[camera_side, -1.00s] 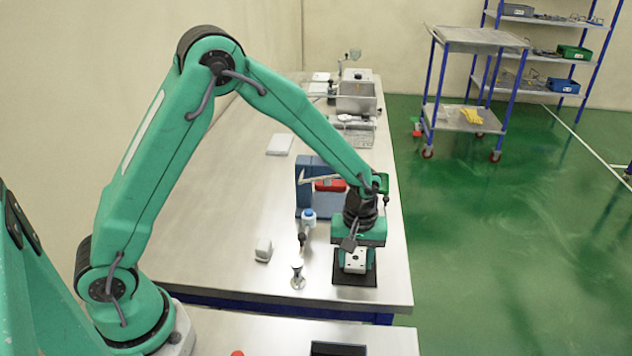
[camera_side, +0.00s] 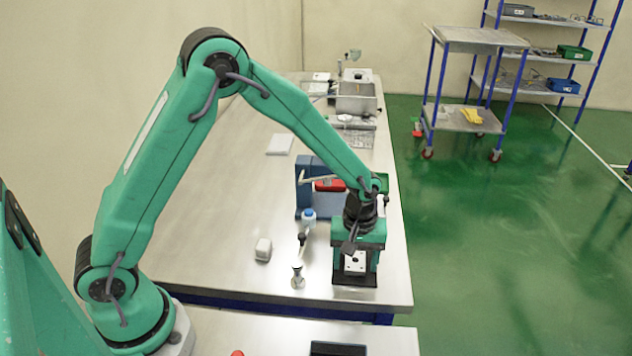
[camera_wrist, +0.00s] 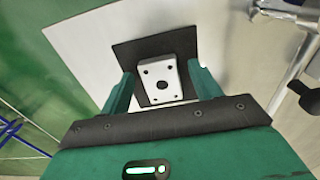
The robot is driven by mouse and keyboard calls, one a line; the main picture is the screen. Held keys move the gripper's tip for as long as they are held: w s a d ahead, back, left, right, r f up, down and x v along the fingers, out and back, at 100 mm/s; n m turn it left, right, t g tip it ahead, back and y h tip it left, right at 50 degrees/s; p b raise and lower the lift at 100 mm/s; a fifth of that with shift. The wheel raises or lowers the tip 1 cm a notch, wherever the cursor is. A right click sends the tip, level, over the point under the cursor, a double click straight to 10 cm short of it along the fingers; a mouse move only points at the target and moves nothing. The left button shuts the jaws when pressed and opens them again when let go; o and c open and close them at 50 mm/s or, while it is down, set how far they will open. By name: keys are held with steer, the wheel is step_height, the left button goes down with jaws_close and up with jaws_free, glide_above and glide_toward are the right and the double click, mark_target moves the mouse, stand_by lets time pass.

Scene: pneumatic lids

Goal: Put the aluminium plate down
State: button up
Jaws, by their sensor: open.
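The aluminium plate (camera_wrist: 160,78) is a small pale block with a dark central hole and smaller holes near its corners. In the wrist view it lies over a dark square mat (camera_wrist: 128,56), between the two green fingers. It also shows in the side view (camera_side: 355,263), under my gripper. My gripper (camera_wrist: 163,95) is open, with a finger on each side of the plate and visible gaps beside it. In the side view my gripper (camera_side: 356,268) is low over the mat (camera_side: 355,281) near the bench's front right. The plate's far part is partly hidden there.
A small metal stand (camera_side: 298,277) is left of the mat. A white block (camera_side: 263,249), a blue-capped bottle (camera_side: 308,217) and a blue fixture (camera_side: 306,180) with a red part stand further back. The bench's right edge is close by. The left middle of the bench (camera_side: 215,220) is clear.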

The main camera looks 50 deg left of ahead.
mark_target(351, 264)
step_height(351, 264, up, 12)
stand_by(0.7)
steer(key=shift+r, duration=0.15)
stand_by(0.4)
steer(key=s+a+r+m+t, duration=0.35)
steer(key=s+a+r, duration=0.25)
steer(key=s+r, duration=0.4)
steer(key=s+a+r+m+t, duration=0.1)
steer(key=s+a+m, duration=0.1)
steer(key=s, duration=0.3)
steer(key=s+a+m+t, duration=0.1)
steer(key=s+a+m, duration=0.1)
steer(key=s, duration=0.3)
steer(key=shift+s+r+m, duration=0.25)
steer(key=shift+r+m, duration=0.1)
steer(key=shift+m, duration=0.4)
